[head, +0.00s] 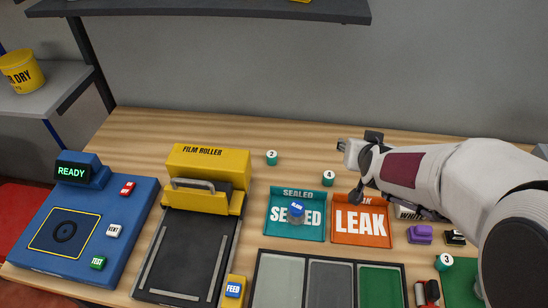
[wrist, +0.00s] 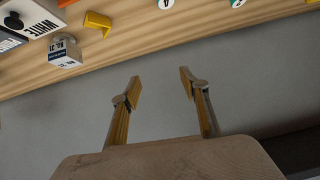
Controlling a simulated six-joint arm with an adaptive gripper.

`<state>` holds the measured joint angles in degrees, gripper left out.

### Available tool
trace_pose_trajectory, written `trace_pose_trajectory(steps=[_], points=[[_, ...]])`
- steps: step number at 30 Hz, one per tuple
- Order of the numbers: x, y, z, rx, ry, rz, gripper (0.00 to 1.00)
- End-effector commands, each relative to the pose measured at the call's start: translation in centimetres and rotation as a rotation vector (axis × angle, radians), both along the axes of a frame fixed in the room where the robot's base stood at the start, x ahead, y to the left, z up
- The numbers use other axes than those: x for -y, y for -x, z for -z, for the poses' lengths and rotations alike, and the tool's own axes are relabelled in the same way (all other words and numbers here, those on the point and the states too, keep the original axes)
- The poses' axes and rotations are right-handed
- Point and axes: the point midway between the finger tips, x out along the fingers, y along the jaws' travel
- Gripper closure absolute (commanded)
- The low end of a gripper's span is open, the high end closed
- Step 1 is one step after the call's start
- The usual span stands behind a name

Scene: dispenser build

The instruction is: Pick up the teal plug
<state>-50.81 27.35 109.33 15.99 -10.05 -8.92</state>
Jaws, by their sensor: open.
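Several small teal pieces with white numbered tops stand on the wooden table in the head view: teal piece 2 (head: 271,158), teal piece 4 (head: 328,178) and teal piece 3 (head: 445,262). Which one is the teal plug I cannot tell. My gripper (head: 349,168) is open and empty, above the table near teal piece 4 and behind the orange tray. In the wrist view its fingers (wrist: 160,80) are apart, with grey wall between them.
A teal SEALED tray (head: 280,231) holds a small blue-topped piece (head: 296,209). Beside it is an orange LEAK tray (head: 361,236). A yellow film roller (head: 207,170) and blue READY machine (head: 75,235) stand left. Purple (head: 420,235) and black pieces lie right, partly under my arm.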

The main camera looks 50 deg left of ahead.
Motion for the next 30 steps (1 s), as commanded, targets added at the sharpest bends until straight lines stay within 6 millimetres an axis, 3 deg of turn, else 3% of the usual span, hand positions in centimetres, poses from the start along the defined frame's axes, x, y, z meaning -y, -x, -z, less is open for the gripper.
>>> trace_pose_trajectory(steps=[1, 9, 18, 24, 30], points=[[-1.5, 0.7, 1.1, 0.005, -0.001, -0.017, 0.55], [-8.2, 3.9, 5.7, 0.051, -0.026, -0.086, 0.55], [-14.4, 8.9, 11.4, 0.105, -0.051, -0.158, 0.55], [-16.9, 11.6, 14.0, 0.134, -0.066, -0.189, 0.55], [-17.6, 12.5, 14.9, 0.145, -0.071, -0.200, 0.55]])
